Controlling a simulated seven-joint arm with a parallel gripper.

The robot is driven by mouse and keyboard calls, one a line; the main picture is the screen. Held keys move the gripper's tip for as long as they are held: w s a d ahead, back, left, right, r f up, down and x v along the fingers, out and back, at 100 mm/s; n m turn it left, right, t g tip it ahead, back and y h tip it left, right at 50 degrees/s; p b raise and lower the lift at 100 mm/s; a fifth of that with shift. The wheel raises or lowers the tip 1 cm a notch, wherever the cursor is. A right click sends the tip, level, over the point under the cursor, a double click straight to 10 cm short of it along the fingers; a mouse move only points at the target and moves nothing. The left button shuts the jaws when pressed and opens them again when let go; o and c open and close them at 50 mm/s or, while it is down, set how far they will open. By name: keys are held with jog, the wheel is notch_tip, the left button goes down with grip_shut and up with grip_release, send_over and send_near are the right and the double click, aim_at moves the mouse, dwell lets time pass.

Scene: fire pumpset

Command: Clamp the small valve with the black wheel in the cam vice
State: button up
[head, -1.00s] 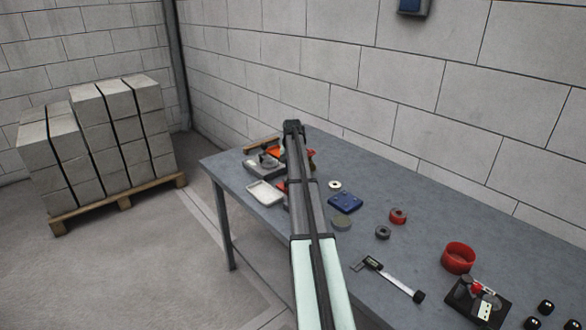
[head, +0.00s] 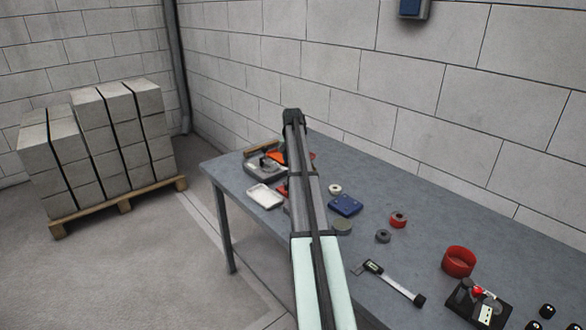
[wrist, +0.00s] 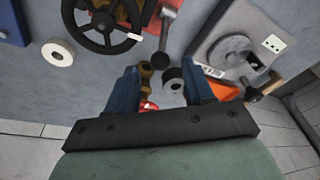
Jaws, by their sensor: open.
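My gripper (wrist: 161,70) is open in the wrist view, with its two blue fingers apart and nothing held. Below and between the fingers lies a small brass-coloured valve (wrist: 147,72) with a small dark round part (wrist: 172,80) beside it, apparently its black wheel; the finger partly hides them. To the right is the grey cam vice (wrist: 217,27) with a round disc and a lever. In the head view the vice (head: 262,168) stands at the table's far left end. My arm hides the small valve there.
A large black handwheel (wrist: 105,22) sits over a red part left of the gripper. A white ring (wrist: 58,52) and a blue block (head: 345,205) lie nearby. An orange object (wrist: 224,90) and a white tray (head: 265,196) flank the vice. A caliper (head: 393,282) lies nearer.

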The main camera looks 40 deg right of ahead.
jog(key=v, duration=0.7)
jog(key=shift+r, duration=0.25)
jog(key=shift+c, duration=0.2)
jog(key=f+m, duration=0.1)
jog(key=f, duration=0.3)
jog(key=w+d+f+m+y, duration=0.1)
jog(key=f, duration=0.3)
jog(key=w+d+f+m+y, duration=0.1)
jog(key=f+m, duration=0.1)
jog(key=f, duration=0.1)
jog(key=shift+f, duration=0.4)
jog(key=shift+c, duration=0.5)
grip_shut()
